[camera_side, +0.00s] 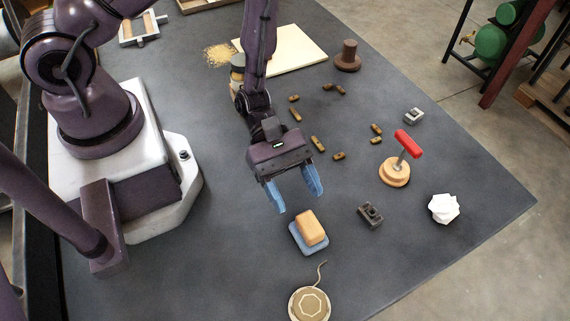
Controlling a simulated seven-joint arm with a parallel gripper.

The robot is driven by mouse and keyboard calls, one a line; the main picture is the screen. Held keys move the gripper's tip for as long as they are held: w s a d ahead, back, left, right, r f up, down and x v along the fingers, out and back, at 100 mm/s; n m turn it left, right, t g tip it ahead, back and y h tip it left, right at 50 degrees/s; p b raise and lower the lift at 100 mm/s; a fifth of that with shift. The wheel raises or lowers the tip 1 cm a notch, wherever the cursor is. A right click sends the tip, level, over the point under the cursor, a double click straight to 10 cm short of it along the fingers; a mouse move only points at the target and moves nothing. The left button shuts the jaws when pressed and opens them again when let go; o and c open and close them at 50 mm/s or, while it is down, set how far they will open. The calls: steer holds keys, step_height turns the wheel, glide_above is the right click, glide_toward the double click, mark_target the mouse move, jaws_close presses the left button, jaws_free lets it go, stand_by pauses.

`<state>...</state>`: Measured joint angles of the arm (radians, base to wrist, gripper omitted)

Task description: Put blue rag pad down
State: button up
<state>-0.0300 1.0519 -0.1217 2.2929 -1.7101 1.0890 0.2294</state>
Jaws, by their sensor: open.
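The blue rag pad (297,240) lies on the dark tabletop near the front middle. A tan rounded block (311,227) sits on top of it and covers most of its upper face. The pad's blue edge shows at the left and front. My gripper (300,204) has two blue fingers, spread apart and empty. It hangs just behind the pad in the picture, pointing down. The fingers appear apart from both block and pad, though their exact height above the table is hard to tell.
A round disc with a cord (309,303) lies in front of the pad. A dark metal block (370,214), a red-handled press (400,160) and a white faceted piece (444,208) stand to the right. Several small brass pieces (318,143) lie behind. Table left of the pad is clear.

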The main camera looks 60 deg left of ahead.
steer(key=v, duration=0.5)
steer(key=shift+a+r, duration=0.1)
steer(key=shift+a, duration=0.1)
steer(key=s+a+r+m+t+y, duration=0.1)
steer(key=a+r+m+y, duration=0.3)
steer(key=r, duration=0.5)
steer(key=s+a+r+m+t+y, duration=0.2)
steer(key=a+r+m+y, duration=0.3)
steer(key=r+m, duration=0.3)
steer(key=s+a+r+m+t+y, duration=0.1)
steer(key=a+r+m+y, duration=0.3)
steer(key=r, duration=0.6)
steer(key=shift+s+a+r+m+t, duration=0.2)
steer(key=shift+r+m+t, duration=0.15)
steer(key=shift+m+t, duration=0.55)
